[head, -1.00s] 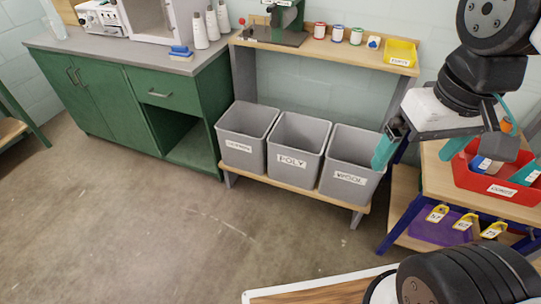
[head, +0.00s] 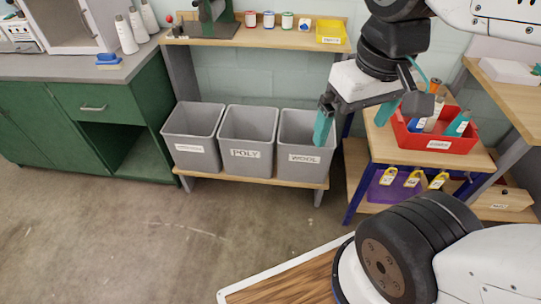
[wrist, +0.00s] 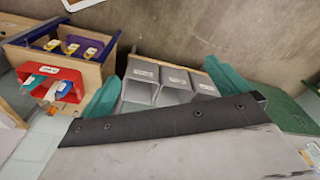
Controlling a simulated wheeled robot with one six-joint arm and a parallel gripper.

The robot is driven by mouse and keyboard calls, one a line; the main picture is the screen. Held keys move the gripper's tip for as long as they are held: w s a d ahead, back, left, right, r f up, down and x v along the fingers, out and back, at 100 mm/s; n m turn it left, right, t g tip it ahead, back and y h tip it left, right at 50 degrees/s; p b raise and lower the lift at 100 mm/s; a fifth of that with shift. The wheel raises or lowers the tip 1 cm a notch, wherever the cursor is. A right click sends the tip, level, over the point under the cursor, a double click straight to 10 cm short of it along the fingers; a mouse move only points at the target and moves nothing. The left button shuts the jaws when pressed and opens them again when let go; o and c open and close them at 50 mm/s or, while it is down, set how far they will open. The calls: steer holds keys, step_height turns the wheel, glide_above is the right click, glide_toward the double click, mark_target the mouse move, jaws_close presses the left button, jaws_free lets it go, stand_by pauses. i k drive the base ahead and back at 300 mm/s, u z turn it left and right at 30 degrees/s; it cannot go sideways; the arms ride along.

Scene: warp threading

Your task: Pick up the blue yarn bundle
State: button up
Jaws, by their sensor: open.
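A red bin (head: 437,143) stands on the wooden cart at the right. In it are a small blue piece with a white label (head: 416,124), a teal piece (head: 458,124) and a brownish one. The blue piece may be the blue yarn bundle; it is too small to tell. The bin (wrist: 50,73) and blue piece (wrist: 64,86) also show at the left in the wrist view. My gripper (head: 355,115) is open and empty, with teal fingers. It hangs in the air left of the red bin, in front of the grey bins in the picture, and touches nothing visible.
Several grey bins (head: 250,128), two labelled POLY and WOOL, stand on a low wooden shelf. Yellow-tagged items hang on the cart's front by a purple bin (head: 388,192). A yellow tray (head: 331,32) sits on the upper shelf. The floor (head: 130,240) in front is clear.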

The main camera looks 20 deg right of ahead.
mark_target(304, 25)
steer(key=u, duration=0.15)
steer(key=i, duration=1.4)
steer(key=z, duration=0.8)
steer(key=i, duration=0.6)
steer(key=z, duration=0.35)
